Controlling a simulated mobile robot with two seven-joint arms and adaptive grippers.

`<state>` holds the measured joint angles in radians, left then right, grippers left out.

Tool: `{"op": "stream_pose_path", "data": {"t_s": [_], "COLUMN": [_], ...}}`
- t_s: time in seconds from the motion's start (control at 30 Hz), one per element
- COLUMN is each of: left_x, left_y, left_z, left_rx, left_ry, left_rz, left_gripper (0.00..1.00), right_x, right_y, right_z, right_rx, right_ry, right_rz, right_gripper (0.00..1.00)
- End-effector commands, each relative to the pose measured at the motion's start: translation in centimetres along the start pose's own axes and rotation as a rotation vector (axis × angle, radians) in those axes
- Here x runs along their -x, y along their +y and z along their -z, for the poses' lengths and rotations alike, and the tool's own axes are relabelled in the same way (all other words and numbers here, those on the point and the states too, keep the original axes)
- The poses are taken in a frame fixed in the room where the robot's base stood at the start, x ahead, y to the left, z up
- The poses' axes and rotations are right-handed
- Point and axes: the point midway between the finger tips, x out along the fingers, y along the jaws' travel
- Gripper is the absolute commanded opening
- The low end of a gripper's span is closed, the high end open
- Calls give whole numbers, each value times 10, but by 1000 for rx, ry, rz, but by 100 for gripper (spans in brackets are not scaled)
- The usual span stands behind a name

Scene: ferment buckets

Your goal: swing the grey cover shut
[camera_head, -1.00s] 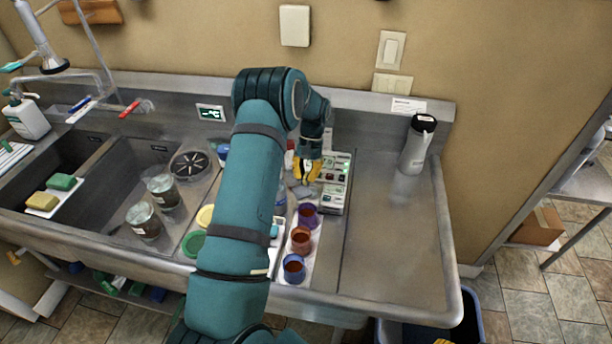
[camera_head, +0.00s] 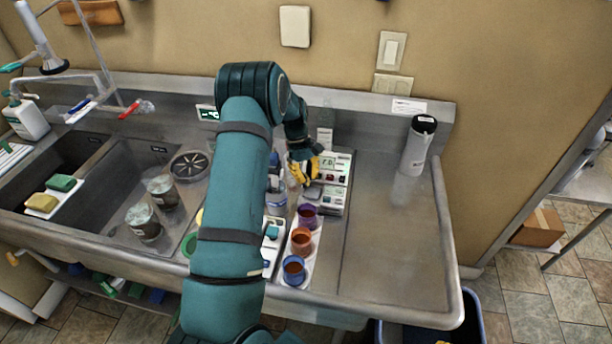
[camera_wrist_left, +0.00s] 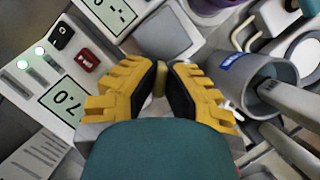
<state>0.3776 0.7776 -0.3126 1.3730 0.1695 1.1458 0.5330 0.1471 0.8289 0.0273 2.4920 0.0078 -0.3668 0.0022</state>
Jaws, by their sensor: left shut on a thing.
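My left gripper (camera_head: 306,172) is low over the left side of a pale instrument box (camera_head: 334,201) with displays. In the left wrist view its yellow fingers (camera_wrist_left: 160,82) are closed on a small olive-yellow piece between the dark pads. A flat grey square piece, which looks like the grey cover (camera_wrist_left: 166,35), lies just beyond the fingertips. The cover's hinge and how far it stands open cannot be made out. In the head view the gripper and arm hide much of this spot. A yellow sliver at the bottom edge may be my right gripper (camera_head: 441,341).
Purple, orange (camera_head: 301,242) and blue (camera_head: 294,270) cups stand in a row before the box. A grey bottle (camera_head: 417,146) stands farther right. Bare steel counter (camera_head: 385,235) lies right of the box. The sink with two jars (camera_head: 143,222) is at left.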

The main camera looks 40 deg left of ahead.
Motion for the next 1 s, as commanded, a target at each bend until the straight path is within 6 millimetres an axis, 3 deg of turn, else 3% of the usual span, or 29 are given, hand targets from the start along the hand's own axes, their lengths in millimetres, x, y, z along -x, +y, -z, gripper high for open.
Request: {"op": "stream_pose_path", "data": {"t_s": [0.77,0.8,0.83,0.87,1.0], "left_x": [-3,-3,-3,-2,-2], "left_y": [-1,-1,-1,-1,-1], "left_z": [-1,-1,-1,-1,0], "left_rx": [93,93,93,92,91], "left_ry": [-5,-5,-5,-4,-2], "left_rz": [-33,-33,-33,-33,-35], "left_gripper": [0,25,35,40,40], "right_x": [0,0,0,0,0], "right_y": [0,0,0,0,0], "right_z": [0,0,0,0,0], "right_rx": [0,0,0,0,0], "right_ry": [0,0,0,0,0], "right_rz": [0,0,0,0,0], "right_gripper": [47,47,47,47,47]}}
